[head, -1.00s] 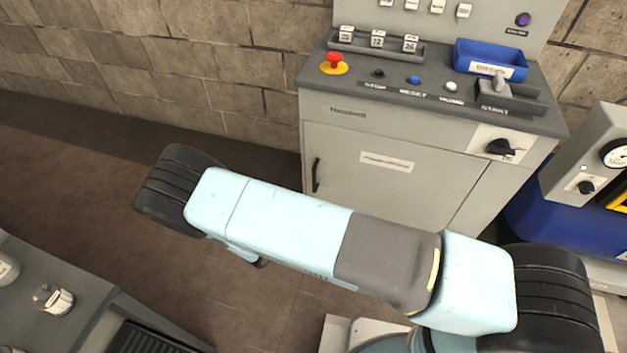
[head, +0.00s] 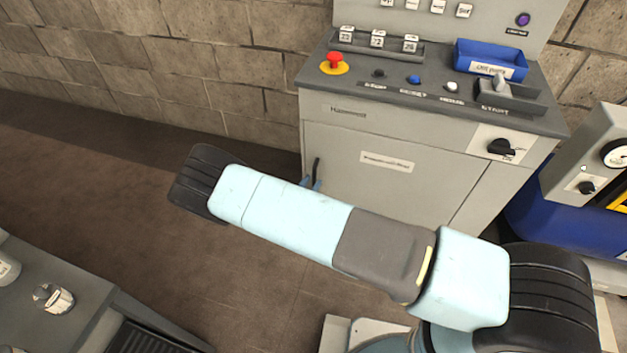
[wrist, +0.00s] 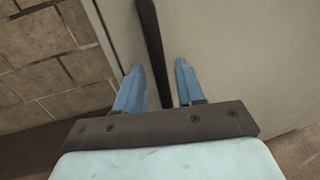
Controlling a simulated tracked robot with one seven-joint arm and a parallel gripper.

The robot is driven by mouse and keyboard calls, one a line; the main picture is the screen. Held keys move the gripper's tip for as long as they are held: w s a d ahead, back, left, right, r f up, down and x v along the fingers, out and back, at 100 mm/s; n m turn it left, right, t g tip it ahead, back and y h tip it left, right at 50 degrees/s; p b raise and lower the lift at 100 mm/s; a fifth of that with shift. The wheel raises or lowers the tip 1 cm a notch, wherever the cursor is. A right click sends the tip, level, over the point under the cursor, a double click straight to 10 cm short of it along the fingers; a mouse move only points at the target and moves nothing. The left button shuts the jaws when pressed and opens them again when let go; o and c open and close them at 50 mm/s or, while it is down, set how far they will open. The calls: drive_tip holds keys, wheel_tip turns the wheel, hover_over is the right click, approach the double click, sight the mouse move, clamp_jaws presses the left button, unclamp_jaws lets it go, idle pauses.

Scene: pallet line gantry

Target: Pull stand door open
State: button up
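The stand door (head: 385,185) is a grey panel with a white label on the front of the control stand (head: 440,140). It looks closed. Its black vertical handle (head: 317,168) is at the door's left edge, and my arm hides its lower part. In the wrist view the handle (wrist: 152,45) runs down between the two blue fingers of my gripper (wrist: 158,85). The fingers are apart, one on each side of the bar, with gaps showing. In the head view, only the blue fingertips show beside the handle, above my arm.
The stand top carries a red emergency button (head: 334,62), small buttons and a blue tray (head: 490,60). A black rotary switch (head: 502,147) is at the right of the stand front. A blue machine (head: 540,215) stands at right. A grey bench (head: 60,300) is at lower left. Floor at left is clear.

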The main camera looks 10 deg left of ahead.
drive_tip(key=shift+x, duration=1.15)
drive_tip(key=shift+c, duration=0.2)
clamp_jaws()
